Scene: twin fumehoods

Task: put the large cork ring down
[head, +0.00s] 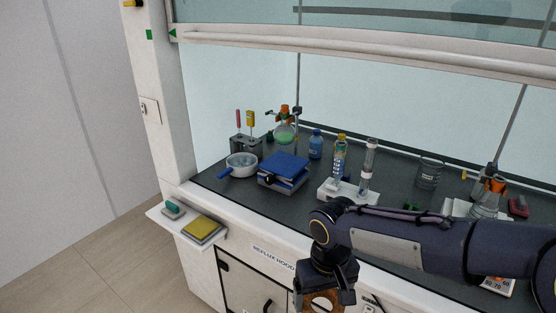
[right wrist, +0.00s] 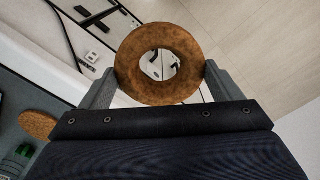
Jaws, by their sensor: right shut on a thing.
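The large cork ring (right wrist: 128,66) is brown and round with an open hole. In the right wrist view it sits between the two fingers of my right gripper (right wrist: 160,80), which is shut on its outer sides. In the head view my right gripper (head: 323,294) hangs at the bottom edge, in front of the fumehood's front panel. Part of the cork ring (head: 314,302) shows there, cut off by the frame. My left gripper is not in view.
A small white side shelf (head: 165,222) holds a yellow pad (head: 200,228) and a teal-topped item (head: 172,209). On the dark worktop stand a blue lab jack (head: 284,167), a white pan (head: 242,165) and glassware. A flat cork disc (right wrist: 38,125) lies at left in the wrist view.

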